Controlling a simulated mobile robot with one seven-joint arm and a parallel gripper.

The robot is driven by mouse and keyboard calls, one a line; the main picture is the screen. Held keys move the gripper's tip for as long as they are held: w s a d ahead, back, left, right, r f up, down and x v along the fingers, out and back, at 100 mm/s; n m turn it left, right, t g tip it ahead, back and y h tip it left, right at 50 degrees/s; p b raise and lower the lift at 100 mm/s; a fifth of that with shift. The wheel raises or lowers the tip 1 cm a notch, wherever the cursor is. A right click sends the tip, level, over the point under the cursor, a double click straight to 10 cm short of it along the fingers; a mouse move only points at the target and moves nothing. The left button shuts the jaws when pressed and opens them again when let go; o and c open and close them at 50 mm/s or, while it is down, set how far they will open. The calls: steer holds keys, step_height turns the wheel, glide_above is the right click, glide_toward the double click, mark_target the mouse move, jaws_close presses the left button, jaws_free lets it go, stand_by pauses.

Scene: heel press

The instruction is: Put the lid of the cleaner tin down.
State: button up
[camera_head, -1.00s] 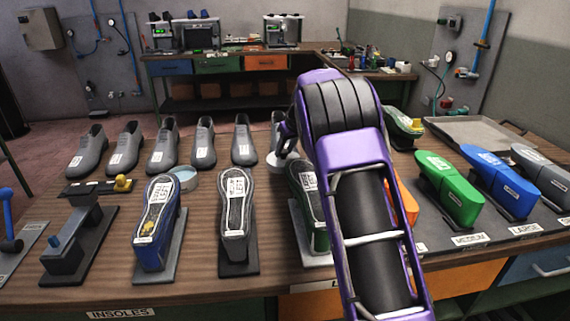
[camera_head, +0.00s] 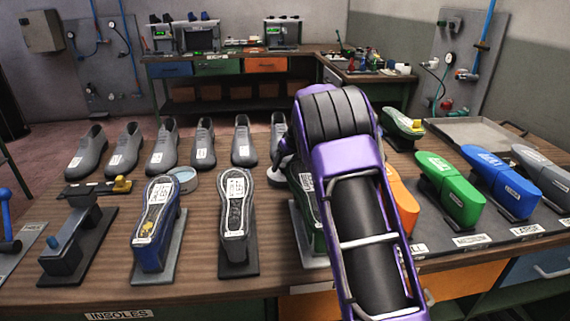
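The open cleaner tin (camera_head: 184,179), a low round pale can with a bluish inside, stands on the workbench left of centre. The lid (camera_head: 275,178), a flat pale grey disc, is right of the tin, under my gripper (camera_head: 279,167). My gripper is shut on the lid as far as I can see; its fingers are small and partly hidden by my purple arm. I cannot tell whether the lid touches the bench.
A row of grey shoes (camera_head: 204,146) stands behind. Upturned shoes on stands, blue (camera_head: 156,215) and black (camera_head: 237,210), are in front. Green (camera_head: 449,180) and blue lasts stand right. Bare bench (camera_head: 205,215) lies between the stands.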

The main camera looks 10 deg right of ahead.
steer(key=shift+s+d+r, duration=0.1)
steer(key=shift+s+r, duration=0.05)
steer(key=shift+r, duration=0.45)
steer(key=v, duration=1.1)
steer(key=shift+s, duration=0.1)
